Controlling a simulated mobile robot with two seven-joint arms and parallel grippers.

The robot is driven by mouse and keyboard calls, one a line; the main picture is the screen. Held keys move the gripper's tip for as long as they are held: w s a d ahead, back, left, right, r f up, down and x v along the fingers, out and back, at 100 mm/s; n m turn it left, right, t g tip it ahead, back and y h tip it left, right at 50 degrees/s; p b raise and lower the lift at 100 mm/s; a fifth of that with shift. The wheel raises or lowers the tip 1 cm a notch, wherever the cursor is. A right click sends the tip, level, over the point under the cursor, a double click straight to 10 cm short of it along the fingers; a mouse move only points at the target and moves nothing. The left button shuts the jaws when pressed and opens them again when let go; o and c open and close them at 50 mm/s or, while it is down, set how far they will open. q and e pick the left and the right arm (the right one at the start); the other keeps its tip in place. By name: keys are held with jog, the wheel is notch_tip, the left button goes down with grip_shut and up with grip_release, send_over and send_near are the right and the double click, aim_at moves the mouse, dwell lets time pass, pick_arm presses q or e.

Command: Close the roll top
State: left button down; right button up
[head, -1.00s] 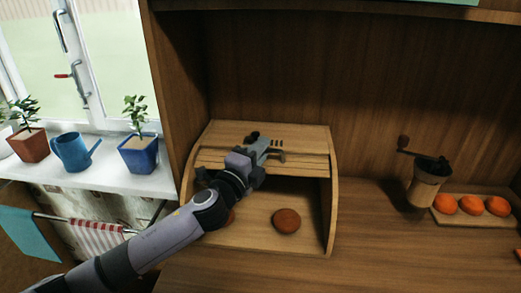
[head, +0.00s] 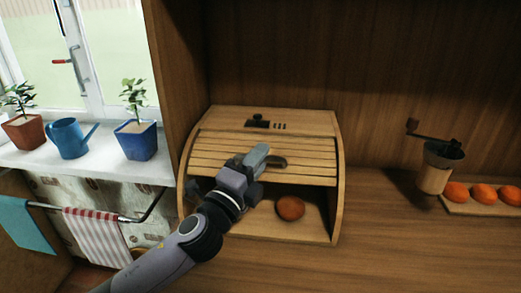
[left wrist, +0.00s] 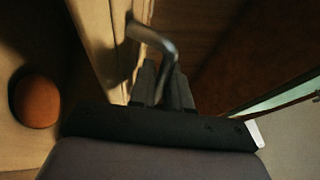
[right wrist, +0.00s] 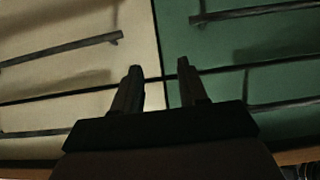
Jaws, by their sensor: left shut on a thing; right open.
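The wooden bread box stands on the counter in the head view. Its slatted roll top (head: 235,152) is partly down, with the lower front open. A brown bun (head: 290,208) lies inside and also shows at the left of the left wrist view (left wrist: 36,100). My left gripper (head: 258,160) is shut on the roll top's metal handle (left wrist: 158,42), at the lower edge of the slats. My arm hides the lower left of the opening. My right gripper (right wrist: 158,85) is open and empty, seen only in the right wrist view, in front of cream and green panels with bar handles.
A coffee grinder (head: 434,176) and a board with several orange fruits (head: 482,194) stand on the counter at right. Potted plants and a blue watering can (head: 70,138) stand on the windowsill at left. The counter (head: 385,235) right of the box is clear.

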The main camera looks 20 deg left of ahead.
pick_arm(q)
jog(key=shift+s+d+f+b, duration=0.15)
jog(key=shift+s+f+b, duration=0.2)
jog(key=shift+s+f, duration=0.35)
jog(key=shift+s+d+f+b, duration=0.15)
jog(key=shift+s+f+b, duration=0.15)
jog(key=shift+s+f, duration=0.35)
jog(key=shift+s, duration=0.1)
jog(key=c, duration=1.4)
grip_release()
jog(key=shift+c, duration=0.2)
jog(key=b+v, duration=0.1)
jog(key=v, duration=0.6)
jog(key=shift+b, duration=0.35)
jog(key=shift+s, duration=0.1)
